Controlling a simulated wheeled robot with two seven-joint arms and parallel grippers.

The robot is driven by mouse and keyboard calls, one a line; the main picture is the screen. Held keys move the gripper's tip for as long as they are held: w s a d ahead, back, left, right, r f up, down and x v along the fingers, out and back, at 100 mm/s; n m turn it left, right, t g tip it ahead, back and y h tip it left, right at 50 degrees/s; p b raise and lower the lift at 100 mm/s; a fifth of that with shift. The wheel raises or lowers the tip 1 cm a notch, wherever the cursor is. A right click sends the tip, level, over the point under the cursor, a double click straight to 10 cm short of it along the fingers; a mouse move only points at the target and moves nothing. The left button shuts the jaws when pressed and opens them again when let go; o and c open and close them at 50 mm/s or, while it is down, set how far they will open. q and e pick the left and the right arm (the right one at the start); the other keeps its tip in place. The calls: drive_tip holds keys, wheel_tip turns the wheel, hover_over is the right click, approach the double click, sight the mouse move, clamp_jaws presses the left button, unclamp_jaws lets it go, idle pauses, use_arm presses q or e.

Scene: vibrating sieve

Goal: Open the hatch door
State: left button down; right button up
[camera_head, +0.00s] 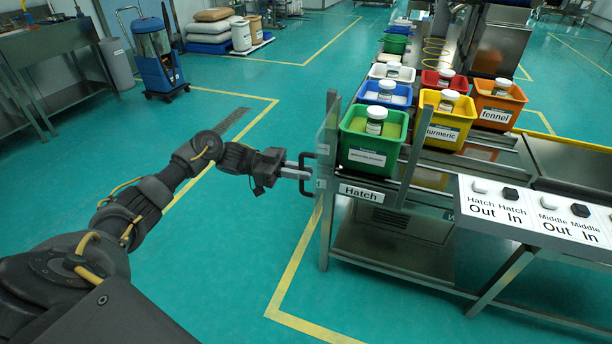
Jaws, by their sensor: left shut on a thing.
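The hatch door (327,152) is a clear, upright panel at the left end of the conveyor frame, above the "Hatch" label (361,193). It is seen nearly edge-on, so I cannot tell how far it stands open. A dark handle (304,160) sticks out from its left side. My left gripper (301,173) reaches in from the left and is shut on the handle. The fingertips are small in the picture and partly merge with the handle. My right gripper is not in view.
A green bin (365,152) with a jar stands just behind the door. Several coloured bins line the conveyor beyond it. A white button panel (535,212) marked Hatch and Middle, Out and In, is at the right. The green floor left of the door is clear.

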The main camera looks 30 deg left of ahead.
use_arm(q)
drive_tip(key=shift+a+r, duration=0.1)
drive_tip(key=shift+r, duration=0.05)
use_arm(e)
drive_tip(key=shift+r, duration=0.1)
use_arm(q)
drive_tip(key=c, duration=1.5)
unclamp_jaws()
drive_tip(key=shift+w, duration=0.1)
drive_tip(key=shift+c, duration=0.2)
